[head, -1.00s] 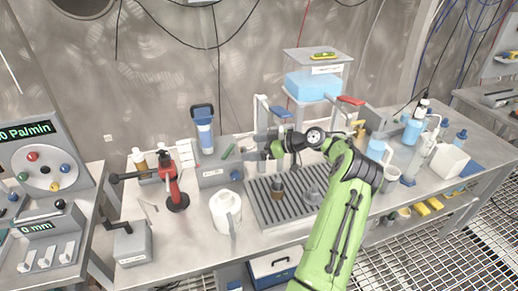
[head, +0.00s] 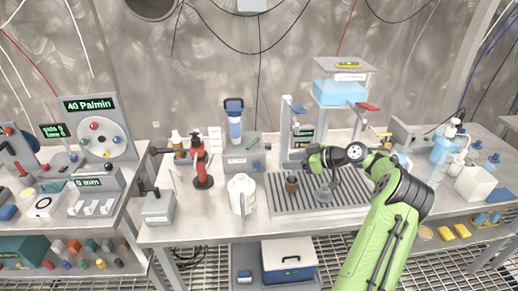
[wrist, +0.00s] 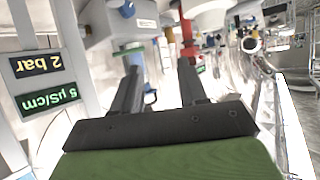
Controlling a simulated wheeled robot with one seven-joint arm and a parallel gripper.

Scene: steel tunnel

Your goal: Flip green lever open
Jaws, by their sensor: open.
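A small green lever (head: 254,144) sits on the grey box under the clear blue-capped filter (head: 234,122). What looks like the same lever shows in the wrist view (wrist: 130,49) as a short green bar, just beyond the left finger's tip. My gripper (head: 292,161) points left above the ribbed drain tray, to the right of the lever and apart from it. In the wrist view the two dark fingers (wrist: 156,62) stand wide apart with nothing between them. I cannot tell how the lever is turned.
A white jug (head: 242,195) stands in front of the filter box, and a red tool (head: 202,165) stands to its left. A post with displays (wrist: 47,83) is close to my gripper. A small brown cup (head: 291,185) is on the ribbed tray (head: 335,205) below.

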